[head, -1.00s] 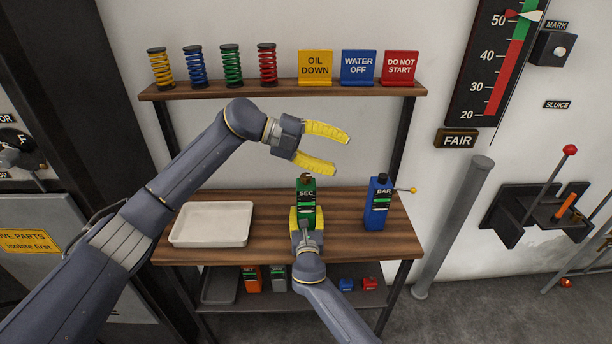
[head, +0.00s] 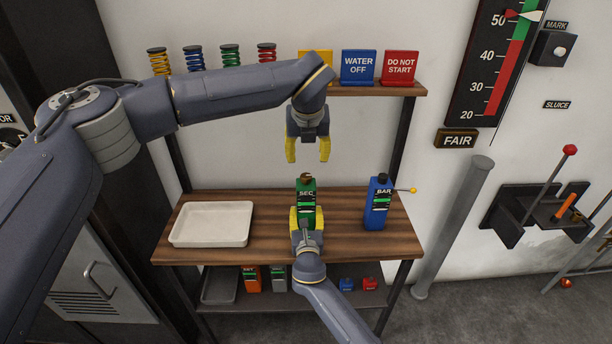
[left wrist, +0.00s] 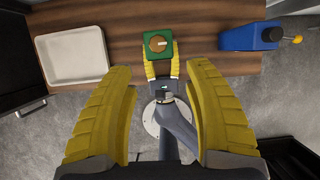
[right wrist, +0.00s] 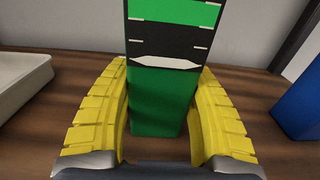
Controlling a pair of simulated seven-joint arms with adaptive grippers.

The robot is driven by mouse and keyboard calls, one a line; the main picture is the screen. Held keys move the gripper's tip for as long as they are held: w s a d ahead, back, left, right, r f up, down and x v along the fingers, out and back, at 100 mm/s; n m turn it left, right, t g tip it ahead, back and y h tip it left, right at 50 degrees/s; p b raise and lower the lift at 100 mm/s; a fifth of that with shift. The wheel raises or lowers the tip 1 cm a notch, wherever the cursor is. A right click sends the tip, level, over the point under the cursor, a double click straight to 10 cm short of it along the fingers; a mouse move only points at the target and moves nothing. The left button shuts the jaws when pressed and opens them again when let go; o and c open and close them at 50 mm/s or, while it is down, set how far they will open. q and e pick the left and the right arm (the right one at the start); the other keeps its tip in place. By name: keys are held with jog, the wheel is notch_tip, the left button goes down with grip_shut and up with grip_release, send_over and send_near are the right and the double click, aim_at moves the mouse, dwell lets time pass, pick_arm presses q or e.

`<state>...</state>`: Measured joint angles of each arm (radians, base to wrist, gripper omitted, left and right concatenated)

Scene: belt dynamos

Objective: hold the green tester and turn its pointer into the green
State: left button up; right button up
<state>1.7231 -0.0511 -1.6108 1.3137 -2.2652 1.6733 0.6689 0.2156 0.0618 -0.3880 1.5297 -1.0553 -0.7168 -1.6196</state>
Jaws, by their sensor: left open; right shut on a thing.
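The green tester (head: 307,189), labelled SEC, stands upright on the wooden bench. My right gripper (head: 306,217) is shut around its lower body; the yellow fingers flank it in the right wrist view (right wrist: 163,115). That view shows a green band above a black one, with a white pointer (right wrist: 165,63) low in the black. The tester's brown top knob (left wrist: 158,43) shows from above in the left wrist view. My left gripper (head: 308,150) is open and empty, fingers pointing down, a little above the knob.
A blue BAR tester (head: 378,204) with a yellow-tipped lever stands right of the green one. A white tray (head: 211,224) lies on the left of the bench. Springs and sign plates line the upper shelf (head: 370,90) behind my left arm.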

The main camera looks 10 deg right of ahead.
aim_at(306, 175)
pick_arm(q)
jog(key=x, duration=1.2)
jog(key=shift+w+a+r, duration=0.1)
jog(key=shift+w+a, duration=0.1)
grip_shut()
